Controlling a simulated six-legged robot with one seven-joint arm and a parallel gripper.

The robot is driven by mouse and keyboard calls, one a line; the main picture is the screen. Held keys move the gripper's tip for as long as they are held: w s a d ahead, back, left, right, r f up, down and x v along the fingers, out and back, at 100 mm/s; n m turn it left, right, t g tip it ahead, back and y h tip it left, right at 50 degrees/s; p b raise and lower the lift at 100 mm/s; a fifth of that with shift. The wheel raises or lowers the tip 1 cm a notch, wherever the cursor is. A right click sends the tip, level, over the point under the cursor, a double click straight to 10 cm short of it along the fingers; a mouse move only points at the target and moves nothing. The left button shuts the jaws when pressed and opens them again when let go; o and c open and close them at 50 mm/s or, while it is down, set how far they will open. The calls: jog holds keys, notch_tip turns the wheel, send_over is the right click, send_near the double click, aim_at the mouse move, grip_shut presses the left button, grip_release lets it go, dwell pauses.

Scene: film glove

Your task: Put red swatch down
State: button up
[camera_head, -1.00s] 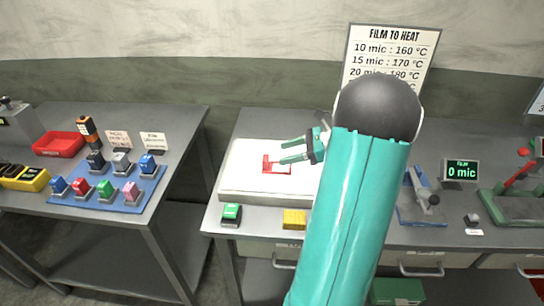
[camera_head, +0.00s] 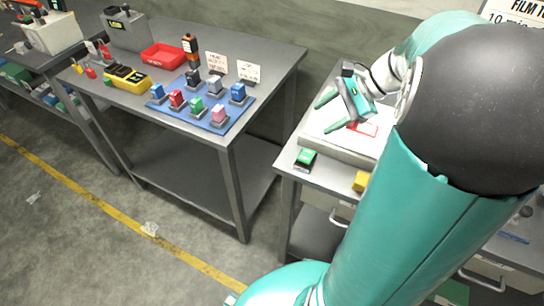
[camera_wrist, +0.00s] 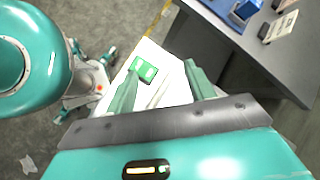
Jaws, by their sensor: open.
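A flat red piece (camera_head: 367,130), which looks like the red swatch, lies on the white slab (camera_head: 318,124) on the right-hand table. My arm partly hides the slab. My gripper (camera_head: 322,115) is open and empty above the slab, with its fingers to the left of the red piece. In the wrist view my two green fingers (camera_wrist: 160,88) are spread wide with nothing held between them. The white slab shows below them there, and no red piece is visible in that view.
On the left table are a blue mat (camera_head: 190,115) with several coloured blocks and a red tray (camera_head: 161,57). A floor gap separates the tables.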

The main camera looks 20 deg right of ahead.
jog(key=s+a+r+n+h, duration=0.2)
jog(key=s+a+n, duration=0.3)
jog(key=a+n, duration=0.4)
jog(key=s+a+r+n+t+h, duration=0.1)
jog(key=s+a+n+h, duration=0.3)
jog(key=a+n, duration=0.5)
jog(key=shift+s+a+r+n+h, duration=0.3)
jog(key=shift+s+a+r+h, duration=0.15)
jog(key=shift+a, duration=0.25)
